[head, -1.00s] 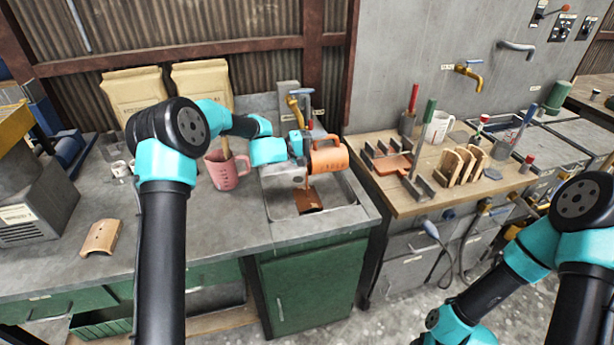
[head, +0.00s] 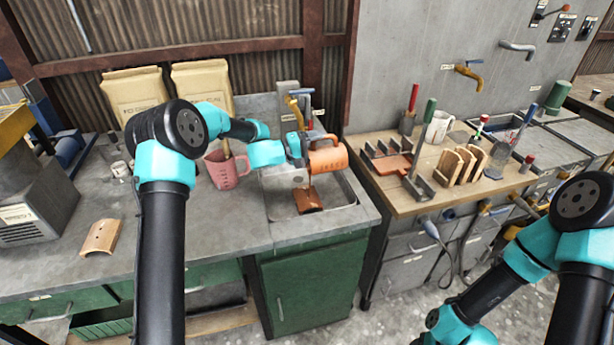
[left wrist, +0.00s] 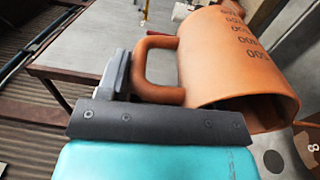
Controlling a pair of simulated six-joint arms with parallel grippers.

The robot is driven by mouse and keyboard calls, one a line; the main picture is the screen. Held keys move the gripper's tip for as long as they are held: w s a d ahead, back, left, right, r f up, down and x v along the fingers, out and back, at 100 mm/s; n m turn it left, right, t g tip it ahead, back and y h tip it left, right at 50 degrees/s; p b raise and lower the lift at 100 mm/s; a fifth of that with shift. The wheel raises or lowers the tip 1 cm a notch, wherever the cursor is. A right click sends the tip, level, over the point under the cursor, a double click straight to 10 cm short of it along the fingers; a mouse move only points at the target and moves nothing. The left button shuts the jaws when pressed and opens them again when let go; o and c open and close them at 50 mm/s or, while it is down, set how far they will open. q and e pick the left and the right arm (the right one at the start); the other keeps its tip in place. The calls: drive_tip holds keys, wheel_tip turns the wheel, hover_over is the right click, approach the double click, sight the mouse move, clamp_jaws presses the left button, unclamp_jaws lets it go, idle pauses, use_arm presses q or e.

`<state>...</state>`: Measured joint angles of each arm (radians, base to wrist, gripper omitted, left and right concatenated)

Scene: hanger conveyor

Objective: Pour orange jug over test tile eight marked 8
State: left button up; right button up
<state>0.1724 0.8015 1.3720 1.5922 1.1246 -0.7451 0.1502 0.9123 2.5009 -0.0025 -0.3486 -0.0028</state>
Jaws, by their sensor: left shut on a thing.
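The orange jug (head: 328,161) is held above the sink, tilted on its side with its measuring marks showing. My left gripper (head: 305,147) is shut on the jug's handle, which also shows in the left wrist view (left wrist: 157,68). In that view the jug (left wrist: 225,62) has its rim at the lower right. An orange-brown tile (head: 309,201) lies in the sink below the jug. A tile marked 8 (left wrist: 309,143) shows at the right edge of the left wrist view. A thin orange-brown streak seems to hang between jug and tile.
The sink rim (head: 345,216) surrounds the tile. A pink jug (head: 228,170) stands left of the sink, and a brass tap (head: 296,108) is behind it. A curved tile (head: 101,237) lies on the left bench. The wooden table (head: 408,204) holds racks and tiles.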

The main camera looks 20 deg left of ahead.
sight(330, 137)
use_arm(q)
drive_tip(key=shift+s+a, duration=0.1)
drive_tip(key=shift+a, duration=0.1)
drive_tip(key=shift+s+a+t+h, duration=0.15)
drive_tip(key=shift+a+t+h, duration=0.15)
drive_tip(key=shift+h, duration=0.1)
drive_tip(key=shift+d+r, duration=0.1)
drive_tip(key=shift+d, duration=0.05)
drive_tip(key=shift+w+d+r+g+y, duration=0.25)
drive_tip(key=shift+d+y, duration=0.2)
drive_tip(key=shift+w+d+r+g+y, duration=0.2)
drive_tip(key=shift+d+r+g+y, duration=0.05)
drive_tip(key=shift+d+y, duration=0.2)
drive_tip(key=shift+w+d+r+g+y, duration=0.2)
drive_tip(key=shift+w+d+g+y, duration=0.15)
drive_tip(key=shift+d+y, duration=0.2)
drive_tip(key=shift+w+d+r+g+y, duration=0.2)
drive_tip(key=shift+w+d+g+y, duration=0.15)
drive_tip(key=shift+y, duration=0.2)
drive_tip(key=shift+d, duration=0.15)
drive_tip(key=shift+w+d, duration=0.1)
drive_tip(key=shift+w+d+r+g+y, duration=0.2)
drive_tip(key=shift+d+g+y, duration=0.25)
drive_tip(key=shift+y, duration=0.3)
drive_tip(key=shift+w+d+r+g+y, duration=0.15)
drive_tip(key=shift+w+d+g+y, duration=0.3)
drive_tip(key=shift+y, duration=0.35)
drive_tip(key=shift+w+d+r+g+y, duration=0.15)
drive_tip(key=shift+d+g+y, duration=0.3)
drive_tip(key=shift+y, duration=0.3)
